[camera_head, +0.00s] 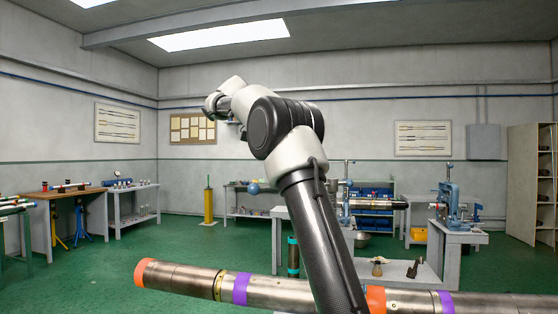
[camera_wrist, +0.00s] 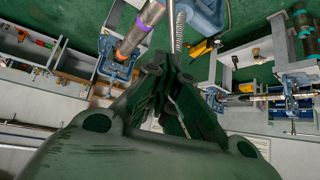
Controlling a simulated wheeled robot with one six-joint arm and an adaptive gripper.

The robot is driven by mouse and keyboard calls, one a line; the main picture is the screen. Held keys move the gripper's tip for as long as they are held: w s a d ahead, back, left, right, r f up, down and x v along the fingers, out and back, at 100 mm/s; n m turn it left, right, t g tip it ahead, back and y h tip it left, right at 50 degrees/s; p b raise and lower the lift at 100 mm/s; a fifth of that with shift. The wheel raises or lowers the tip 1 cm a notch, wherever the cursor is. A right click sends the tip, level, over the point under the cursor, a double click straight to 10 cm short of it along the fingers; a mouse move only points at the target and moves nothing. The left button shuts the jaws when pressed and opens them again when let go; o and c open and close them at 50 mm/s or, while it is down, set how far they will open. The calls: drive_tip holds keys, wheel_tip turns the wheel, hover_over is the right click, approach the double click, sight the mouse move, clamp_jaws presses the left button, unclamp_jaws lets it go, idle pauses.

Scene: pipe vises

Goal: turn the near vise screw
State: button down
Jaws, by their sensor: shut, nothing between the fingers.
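In the wrist view my dark green gripper (camera_wrist: 168,68) is shut and empty, its fingertips close together at mid-picture. A threaded screw rod (camera_wrist: 180,28) rises just beyond the tips, beside a blue vise part (camera_wrist: 207,14); whether the fingers touch it is unclear. A blue vise (camera_wrist: 114,62) at left has a steel pipe with a purple band (camera_wrist: 136,38) at it. Another blue vise (camera_wrist: 290,98) is at the right. In the head view two blue vises stand on benches, one at right (camera_head: 449,207) and one (camera_head: 346,196) partly behind my arm. I cannot tell which is near.
A banded steel pipe with an orange end (camera_head: 185,278) crosses the foreground of the head view. A yellow post (camera_head: 208,203) stands on the green floor. Workbenches (camera_head: 75,195) line the left, a shelf (camera_head: 525,185) the right. Open floor lies at centre left.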

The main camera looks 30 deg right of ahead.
drive_tip(key=s+d+r+m, duration=0.1)
drive_tip(key=s+d+r, duration=0.2)
drive_tip(key=s+r, duration=0.35)
drive_tip(key=s+a+f+n+t+y, duration=0.3)
drive_tip(key=s+n+t+y, duration=0.2)
drive_tip(key=s+n, duration=0.5)
drive_tip(key=w+a+f+n+t+y, duration=0.2)
drive_tip(key=w+a+f+n, duration=0.1)
drive_tip(key=w+f+n, duration=0.9)
drive_tip(key=shift+a+f+n, duration=0.35)
drive_tip(key=shift+n, duration=0.15)
